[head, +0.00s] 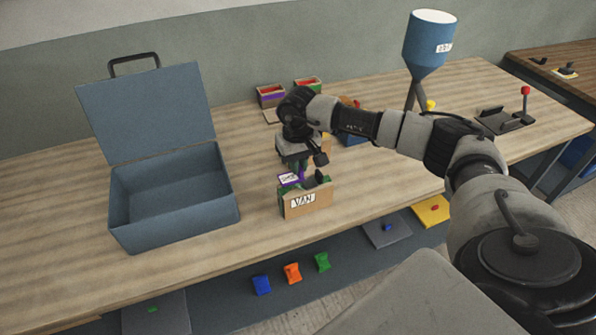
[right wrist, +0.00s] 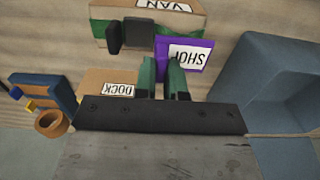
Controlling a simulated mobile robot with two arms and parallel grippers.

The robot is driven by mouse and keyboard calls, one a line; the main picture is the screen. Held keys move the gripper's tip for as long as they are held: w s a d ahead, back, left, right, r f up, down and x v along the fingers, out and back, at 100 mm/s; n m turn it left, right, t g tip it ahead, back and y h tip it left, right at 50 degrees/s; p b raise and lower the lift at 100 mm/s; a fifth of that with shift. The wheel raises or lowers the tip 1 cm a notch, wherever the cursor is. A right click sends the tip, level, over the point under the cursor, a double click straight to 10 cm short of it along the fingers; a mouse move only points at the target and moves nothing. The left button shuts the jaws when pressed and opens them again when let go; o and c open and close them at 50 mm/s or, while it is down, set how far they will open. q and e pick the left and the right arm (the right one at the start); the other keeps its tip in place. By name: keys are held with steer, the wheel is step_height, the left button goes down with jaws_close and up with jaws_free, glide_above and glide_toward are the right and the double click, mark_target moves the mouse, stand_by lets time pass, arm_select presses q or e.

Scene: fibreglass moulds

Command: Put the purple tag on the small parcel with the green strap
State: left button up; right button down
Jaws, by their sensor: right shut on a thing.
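The purple tag (head: 288,180), with a white label reading SHOP, is at the fingertips of my right gripper (head: 299,168). It also shows in the right wrist view (right wrist: 189,66), tilted, with my right gripper (right wrist: 163,62) shut on it. A small cardboard parcel (head: 318,198) labelled VAN stands upright on the bench just below and beside the tag. Green parts and a dark upright piece show at its top; the gripper partly hides them. I cannot tell whether the tag touches this parcel. My left gripper is not in view.
An open blue-grey case (head: 135,240) stands left of the parcel. A box labelled DOCK (right wrist: 95,78) shows in the right wrist view.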

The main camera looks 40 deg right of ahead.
step_height(320, 180, down, 3)
steer(key=shift+f+p, duration=0.2)
steer(key=shift+p, duration=0.5)
steer(key=shift+f, duration=0.25)
steer(key=shift+f, duration=0.2)
steer(key=c, duration=1.2)
jaws_free()
steer(key=shift+r, duration=0.2)
